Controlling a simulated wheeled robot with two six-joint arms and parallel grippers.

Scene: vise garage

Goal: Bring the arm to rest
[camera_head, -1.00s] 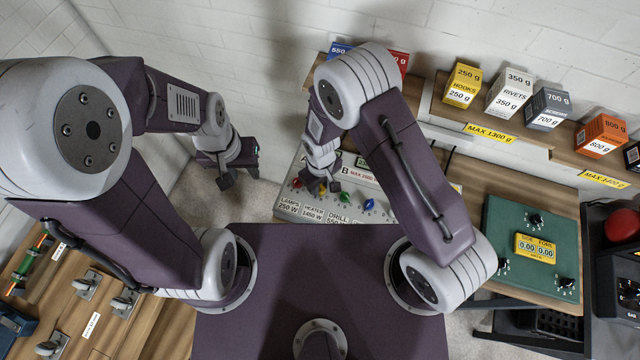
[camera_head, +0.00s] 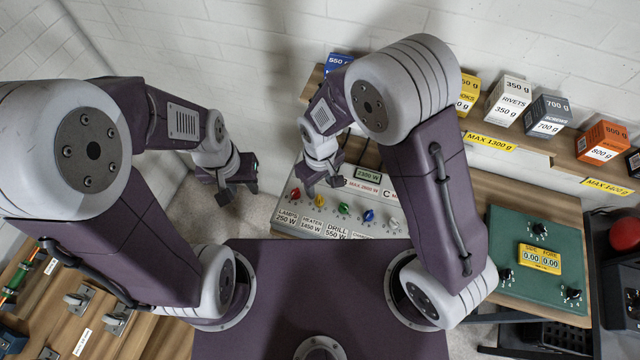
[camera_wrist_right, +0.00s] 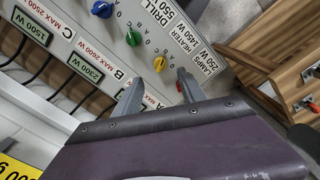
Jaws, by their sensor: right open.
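My right arm is bent over the power panel (camera_head: 300,213), its upper link and elbow raised near the wall. My right gripper (camera_head: 323,186) is above the panel's back left part, pointing down. In the right wrist view its two fingers (camera_wrist_right: 160,92) are apart with nothing between them, in front of the panel's knobs. My left gripper (camera_head: 238,188) hangs over the floor left of the panel. It is small and dark, and whether its fingers are apart is unclear.
A green panel with dials (camera_head: 530,285) lies on the wooden bench at the right. Labelled weight boxes (camera_head: 508,98) stand on a shelf at the back. A wooden bench with clamps (camera_head: 95,330) is at the front left. Bare floor (camera_head: 225,217) shows between the benches.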

